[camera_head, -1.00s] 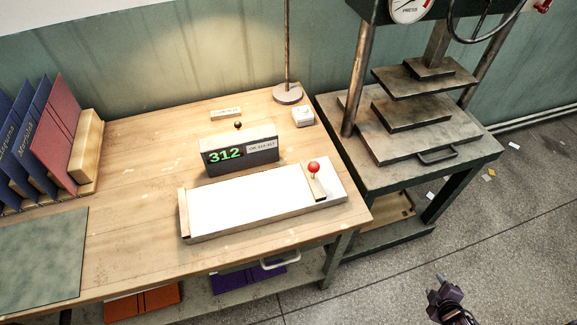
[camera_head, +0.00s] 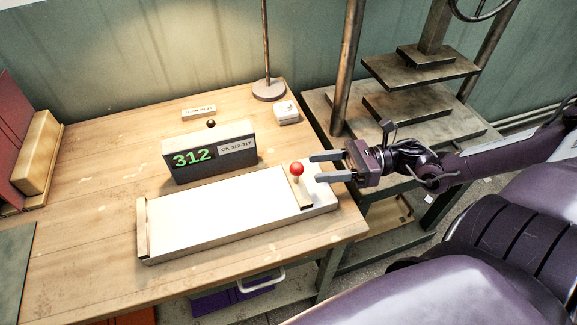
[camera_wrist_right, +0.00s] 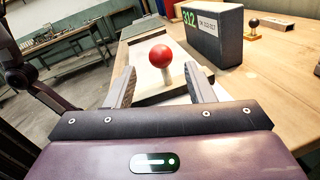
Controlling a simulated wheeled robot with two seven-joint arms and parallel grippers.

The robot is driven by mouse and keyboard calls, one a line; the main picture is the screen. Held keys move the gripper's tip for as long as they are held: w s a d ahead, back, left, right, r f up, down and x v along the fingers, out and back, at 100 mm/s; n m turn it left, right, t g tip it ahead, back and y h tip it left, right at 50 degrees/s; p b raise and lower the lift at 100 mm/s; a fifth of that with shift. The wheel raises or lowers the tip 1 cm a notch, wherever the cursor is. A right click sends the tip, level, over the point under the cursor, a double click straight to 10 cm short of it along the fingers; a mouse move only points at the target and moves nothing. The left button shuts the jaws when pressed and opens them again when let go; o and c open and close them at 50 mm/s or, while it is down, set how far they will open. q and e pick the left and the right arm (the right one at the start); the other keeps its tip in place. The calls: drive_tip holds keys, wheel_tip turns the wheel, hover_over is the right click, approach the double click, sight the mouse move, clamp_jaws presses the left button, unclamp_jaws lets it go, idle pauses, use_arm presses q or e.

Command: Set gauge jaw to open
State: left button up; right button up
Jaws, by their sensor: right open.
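The gauge (camera_head: 215,214) is a white flat bed on the wooden bench, with a fixed wooden stop at its left end. Its jaw (camera_head: 301,191) is a wooden bar near the right end, with a red ball knob (camera_head: 297,169) on a short stem. A grey display box (camera_head: 210,152) behind it reads 312 in green, beside a label "OK 312-317". My right gripper (camera_head: 314,168) is open just right of the knob, fingers pointing left at it. In the right wrist view the red knob (camera_wrist_right: 160,56) stands ahead between the open fingers, not gripped. My left gripper is not in view.
A lamp stand (camera_head: 269,91) and a small white box (camera_head: 286,112) stand at the bench's back right. A press (camera_head: 420,107) stands to the right, behind my right arm. A wooden block (camera_head: 40,153) holds folders at the left. The bench left of the gauge is mostly clear.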

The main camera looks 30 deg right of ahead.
sight(297, 169)
drive_tip(key=b+x, duration=0.2)
drive_tip(key=x, duration=0.3)
drive_tip(key=shift+w+a+f, duration=0.1)
drive_tip(key=shift+a+f, duration=0.05)
drive_tip(key=shift+w+a, duration=0.2)
drive_tip(key=shift+a, duration=0.2)
clamp_jaws()
